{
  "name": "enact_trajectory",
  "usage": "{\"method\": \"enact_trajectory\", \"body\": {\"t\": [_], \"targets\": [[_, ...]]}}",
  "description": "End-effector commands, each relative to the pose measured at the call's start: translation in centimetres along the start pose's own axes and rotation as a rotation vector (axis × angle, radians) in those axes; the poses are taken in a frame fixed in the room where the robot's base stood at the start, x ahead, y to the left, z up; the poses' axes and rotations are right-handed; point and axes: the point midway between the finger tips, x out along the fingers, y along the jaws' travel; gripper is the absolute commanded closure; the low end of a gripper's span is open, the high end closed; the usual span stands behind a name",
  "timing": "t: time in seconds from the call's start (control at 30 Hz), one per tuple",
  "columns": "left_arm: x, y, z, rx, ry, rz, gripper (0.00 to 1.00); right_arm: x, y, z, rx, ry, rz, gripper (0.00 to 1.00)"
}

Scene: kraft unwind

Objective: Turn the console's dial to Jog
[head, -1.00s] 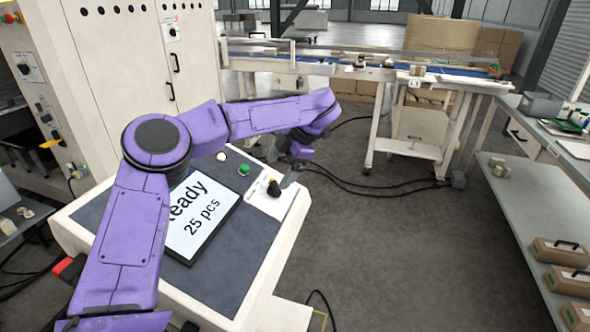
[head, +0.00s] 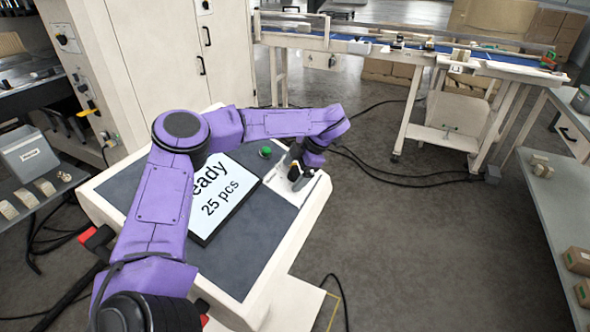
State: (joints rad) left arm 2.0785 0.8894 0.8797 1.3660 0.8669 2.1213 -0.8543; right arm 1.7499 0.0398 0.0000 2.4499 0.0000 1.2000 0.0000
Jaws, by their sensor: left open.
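The console (head: 245,250) stands in front of me with a dark sloping top. Its dial (head: 294,172), a black knob with a small yellow mark, sits on a white plate at the top right corner. My left gripper (head: 301,169) is at the dial, pointing down with its dark fingers open. The fingers partly cover the knob, and I cannot tell whether they touch it. The dial's position labels are too small to read. The screen (head: 222,200) reads "25 pcs" below a partly hidden word ending in "eady". My right gripper is not in view.
A green button (head: 265,152) sits left of the dial plate. A red part (head: 97,238) sticks out at the console's left side. A tall cream cabinet (head: 150,60) stands behind, a conveyor (head: 400,52) at the back right. Open floor lies right of the console.

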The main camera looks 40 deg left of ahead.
Motion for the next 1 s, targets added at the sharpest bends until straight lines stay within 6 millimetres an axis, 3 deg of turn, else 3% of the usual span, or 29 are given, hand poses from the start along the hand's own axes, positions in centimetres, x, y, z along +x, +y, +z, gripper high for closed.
{"method": "enact_trajectory", "body": {"t": [0.17,0.3,0.33,0.67,1.0], "targets": [[0.0,0.0,0.0,0.000,0.000,0.000,0.11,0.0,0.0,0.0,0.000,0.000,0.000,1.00],[0.0,0.0,0.0,0.000,0.000,0.001,0.56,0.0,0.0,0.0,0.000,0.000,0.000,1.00],[0.0,0.0,0.0,0.000,0.000,0.001,0.62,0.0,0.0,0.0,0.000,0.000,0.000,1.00],[0.1,0.0,0.0,-0.036,0.000,-0.001,0.62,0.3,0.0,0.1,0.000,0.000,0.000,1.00],[0.2,-0.2,0.1,-0.256,-0.001,-0.019,0.62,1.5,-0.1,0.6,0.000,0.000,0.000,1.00]]}}
